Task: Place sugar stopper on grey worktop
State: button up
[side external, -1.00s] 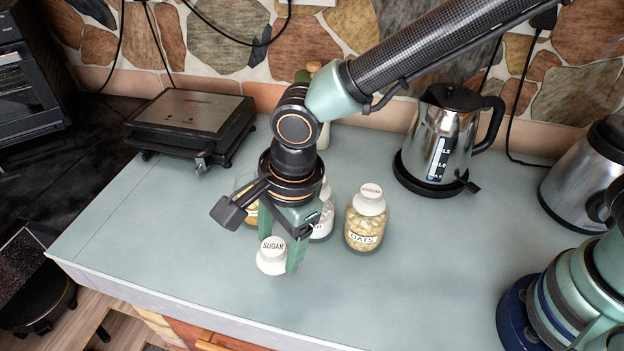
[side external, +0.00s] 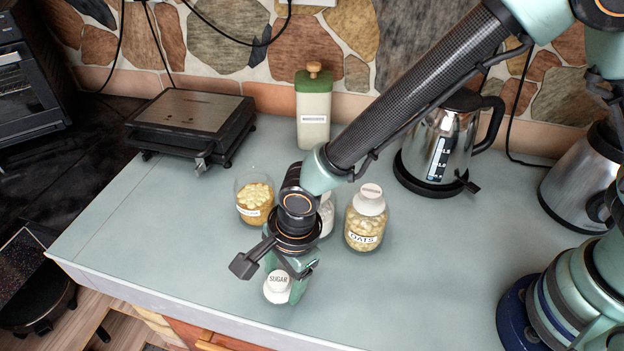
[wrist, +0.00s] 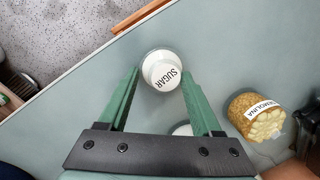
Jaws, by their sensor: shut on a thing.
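The white sugar stopper (side external: 278,288), lettered SUGAR, is between the green fingertips of my gripper (side external: 284,283), which is shut on it. In the wrist view the stopper (wrist: 161,71) shows its lettered top at the ends of the fingers (wrist: 160,88). It is low over the front part of the grey worktop (side external: 400,290). I cannot tell whether its underside touches the surface. A jar with white contents (side external: 327,215) is partly hidden behind my wrist.
A stoppered oats jar (side external: 365,225) stands right of my gripper, and a semolina jar (side external: 254,198) stands to its left. A green-topped canister (side external: 313,110), a grill (side external: 190,122) and a kettle (side external: 440,140) are at the back. The front right worktop is clear.

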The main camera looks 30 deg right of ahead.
jog(key=shift+f, duration=0.15)
jog(key=o, duration=1.4)
jog(key=shift+c, duration=0.2)
notch_tip(320, 180, up, 12)
jog(key=s+d, duration=0.1)
jog(key=d, duration=0.1)
jog(key=w+d+r+n+t, duration=0.1)
jog(key=w+d+r+n, duration=0.3)
jog(key=d, duration=0.4)
jog(key=s+d+r+n+t, duration=0.1)
jog(key=d+r+n, duration=0.1)
jog(key=d+n, duration=0.2)
jog(key=s+d+r+n+t+h, duration=0.1)
jog(key=d+r+n, duration=0.2)
jog(key=d, duration=0.8)
jog(key=s+d+r+n+t, duration=0.1)
jog(key=s+d+r+n, duration=0.1)
jog(key=d+n, duration=0.3)
jog(key=d, duration=0.3)
jog(key=shift+r, duration=0.25)
